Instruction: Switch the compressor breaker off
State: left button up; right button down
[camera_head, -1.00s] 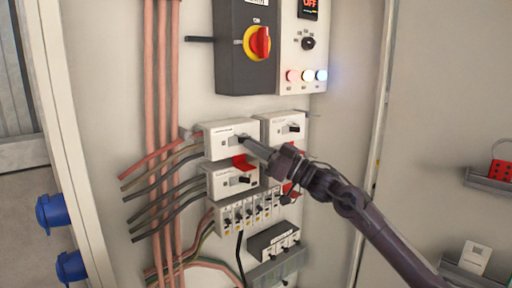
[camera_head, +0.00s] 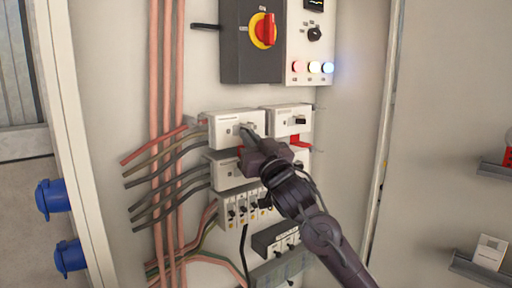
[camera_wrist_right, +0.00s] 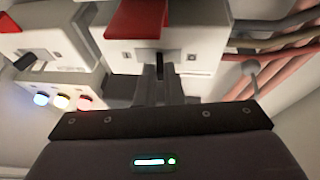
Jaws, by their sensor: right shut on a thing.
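A white breaker (camera_head: 222,128) sits at the upper left of a cluster on the cabinet panel; its label is too small to read. It also shows in the right wrist view (camera_wrist_right: 207,50), with a dark lever (camera_wrist_right: 160,66) on its face. My right gripper (camera_head: 247,131) reaches it from below right and is shut on that lever. In the right wrist view the two fingertips (camera_wrist_right: 160,84) stand either side of the lever. The fingers hide part of the lever, so its exact position is hard to tell. My left gripper is not in view.
A second white breaker (camera_head: 288,120) is close to the right, another (camera_head: 228,170) just below. A red part (camera_wrist_right: 137,18) shows close by in the wrist view. A red-yellow rotary switch (camera_head: 264,31) is above. Cables (camera_head: 165,150) run on the left.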

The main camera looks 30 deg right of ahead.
jog(key=m+h+b, duration=0.1)
jog(key=h, duration=0.1)
jog(key=a+m+h+b, duration=0.1)
jog(key=shift+w+a+f+g+h, duration=0.1)
jog(key=shift+a+g+h, duration=0.1)
jog(key=shift+g+h, duration=0.15)
jog(key=shift+w+a+m+g+h+b, duration=0.2)
jog(key=shift+m+h+b, duration=0.25)
jog(key=shift+h, duration=0.35)
jog(key=shift+s+a+m+g+h+b, duration=0.1)
jog(key=shift+m+g+h+b, duration=0.25)
jog(key=shift+h, duration=0.4)
jog(key=shift+r, duration=0.2)
jog(key=c, duration=1.8)
grip_release()
jog(key=b+v, duration=0.3)
jog(key=v, duration=0.4)
jog(key=shift+s+a+f, duration=0.25)
jog(key=shift+a, duration=0.05)
